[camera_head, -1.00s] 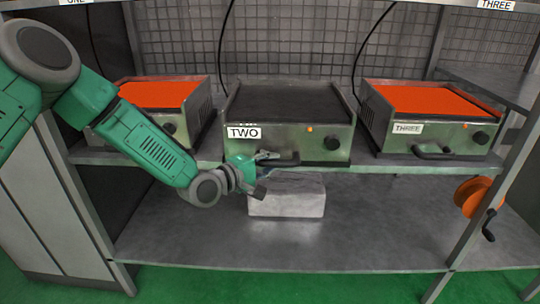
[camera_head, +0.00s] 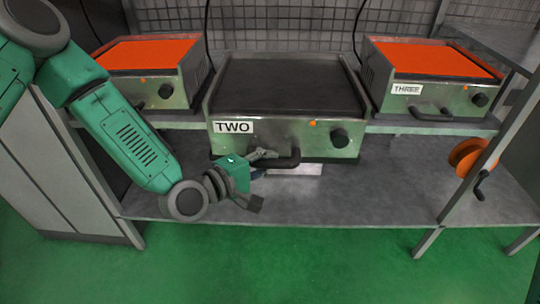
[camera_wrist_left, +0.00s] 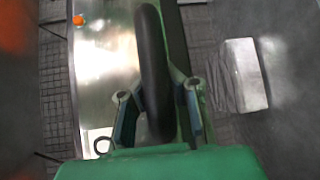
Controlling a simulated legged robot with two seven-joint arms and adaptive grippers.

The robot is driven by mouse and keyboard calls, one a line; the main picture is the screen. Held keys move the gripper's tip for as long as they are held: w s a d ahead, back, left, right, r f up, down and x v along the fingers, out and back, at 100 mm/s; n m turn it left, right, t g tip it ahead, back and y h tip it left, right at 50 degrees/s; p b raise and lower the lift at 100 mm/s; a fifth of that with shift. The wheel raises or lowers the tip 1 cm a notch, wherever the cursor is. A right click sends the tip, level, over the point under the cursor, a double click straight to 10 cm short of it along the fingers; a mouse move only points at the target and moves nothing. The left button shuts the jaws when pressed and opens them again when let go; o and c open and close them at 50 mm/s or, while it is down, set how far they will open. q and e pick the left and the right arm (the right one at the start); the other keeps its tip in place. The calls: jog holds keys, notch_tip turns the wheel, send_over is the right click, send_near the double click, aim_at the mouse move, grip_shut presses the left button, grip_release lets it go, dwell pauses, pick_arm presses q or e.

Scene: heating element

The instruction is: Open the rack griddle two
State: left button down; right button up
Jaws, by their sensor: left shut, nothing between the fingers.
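Griddle two (camera_head: 285,88), with a black top, a steel front, a TWO label and a dark knob, stands out in front of the rack shelf. Its black bar handle (camera_head: 290,160) is low on the front; it also runs through the middle of the left wrist view (camera_wrist_left: 152,60). My left gripper (camera_head: 264,170) is at the handle's left part, shut without holding anything. In the wrist view its fingers (camera_wrist_left: 161,108) show on either side of the handle's end; whether they touch it I cannot tell. My right gripper is not in view.
Griddle three (camera_head: 437,90) and another orange-topped griddle (camera_head: 150,72) sit back on the shelf at either side. A pale block (camera_head: 297,170) lies below griddle two, partly hidden. An orange reel (camera_head: 470,158) hangs at right. The green floor in front is clear.

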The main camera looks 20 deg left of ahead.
pick_arm(q)
jog(key=shift+s+d, duration=0.35)
jog(key=c, duration=1.8)
grip_release()
jog(key=shift+s, duration=0.1)
jog(key=shift+c, duration=0.2)
jog(key=o, duration=0.4)
jog(key=shift+s+r, duration=0.3)
jog(key=shift+s, duration=0.1)
jog(key=shift+w+a+f, duration=0.1)
jog(key=shift+w+f, duration=0.1)
jog(key=shift+w, duration=0.05)
jog(key=v, duration=1.2)
